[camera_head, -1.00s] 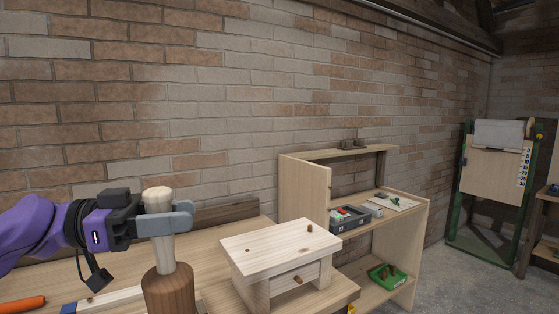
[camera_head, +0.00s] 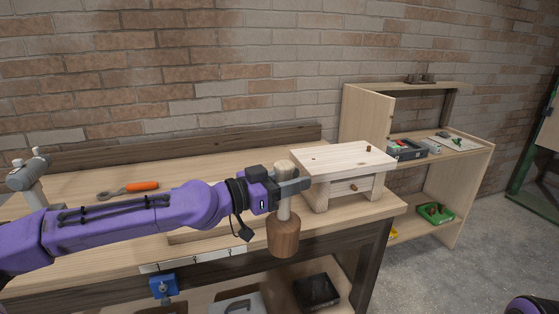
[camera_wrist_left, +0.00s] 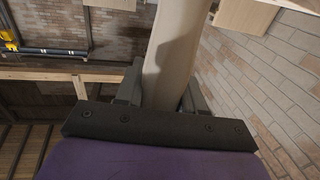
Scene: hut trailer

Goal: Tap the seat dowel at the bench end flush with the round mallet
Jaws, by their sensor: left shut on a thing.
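A round mallet hangs head-down in my left gripper (camera_head: 292,187), its brown wooden head (camera_head: 283,238) below and its pale handle (camera_head: 284,207) between the fingers. The handle also fills the middle of the left wrist view (camera_wrist_left: 174,55). A small pale wooden bench (camera_head: 340,158) stands to the right of the mallet on the workbench. A seat dowel (camera_head: 368,149) stands proud of its top near the right end. Another dowel (camera_head: 353,187) sticks out of its front. A dark spot marks the top's left end. The mallet head is apart from the dowels. My right gripper is out of view.
The workbench top (camera_head: 110,215) holds an orange-handled tool (camera_head: 140,187) behind my left arm. A blue vise (camera_head: 163,285) is on its front. A shelf unit (camera_head: 440,165) with a grey tray (camera_head: 407,150) and green bin (camera_head: 435,213) stands right of the bench.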

